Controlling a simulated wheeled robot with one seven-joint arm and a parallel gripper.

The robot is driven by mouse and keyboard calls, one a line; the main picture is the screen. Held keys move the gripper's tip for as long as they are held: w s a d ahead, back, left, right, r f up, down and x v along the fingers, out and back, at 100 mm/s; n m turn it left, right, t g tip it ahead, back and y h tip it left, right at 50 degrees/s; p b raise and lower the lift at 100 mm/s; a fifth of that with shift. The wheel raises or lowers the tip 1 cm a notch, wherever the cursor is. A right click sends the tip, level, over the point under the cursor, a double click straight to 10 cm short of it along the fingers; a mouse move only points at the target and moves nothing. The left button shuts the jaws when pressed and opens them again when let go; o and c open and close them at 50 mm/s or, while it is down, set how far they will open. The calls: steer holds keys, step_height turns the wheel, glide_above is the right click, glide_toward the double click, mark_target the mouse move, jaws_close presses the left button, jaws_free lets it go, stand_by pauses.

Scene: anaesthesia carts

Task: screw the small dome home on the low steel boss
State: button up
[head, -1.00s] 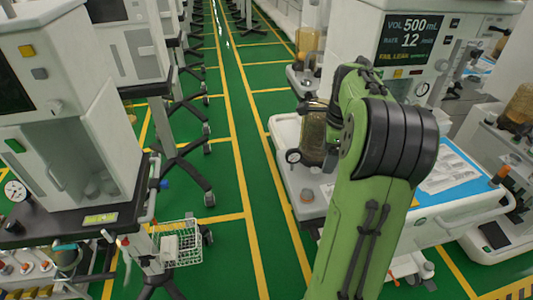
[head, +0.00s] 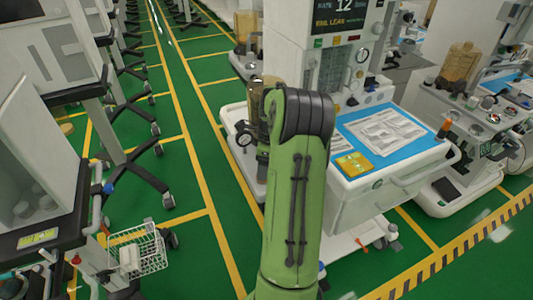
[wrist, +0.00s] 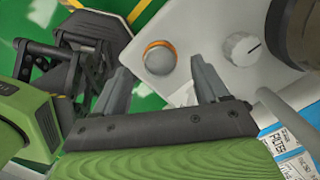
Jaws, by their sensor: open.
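A small grey dome (wrist: 160,60) with an orange ring round its base sits on the white cart top in the wrist view, near the top's edge. My gripper (wrist: 160,68) is open, with one finger on each side of the dome in the picture. Nothing is held between the fingers. I cannot tell how far the fingertips are from the dome. The steel boss is not seen apart from the dome, and any thread is hidden. In the head view my own arm hides the gripper and the dome.
A white knob (wrist: 241,47) and a dark cylinder (wrist: 298,28) stand to the right of the dome. The cart bears a blue mat (head: 408,152), papers and a yellow card (head: 354,165). A green-floored aisle runs left of it, with a wire basket (head: 137,250) beyond.

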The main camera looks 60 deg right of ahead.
step_height(320, 180, down, 2)
steer(key=shift+w+f, duration=0.1)
steer(key=shift+w, duration=0.05)
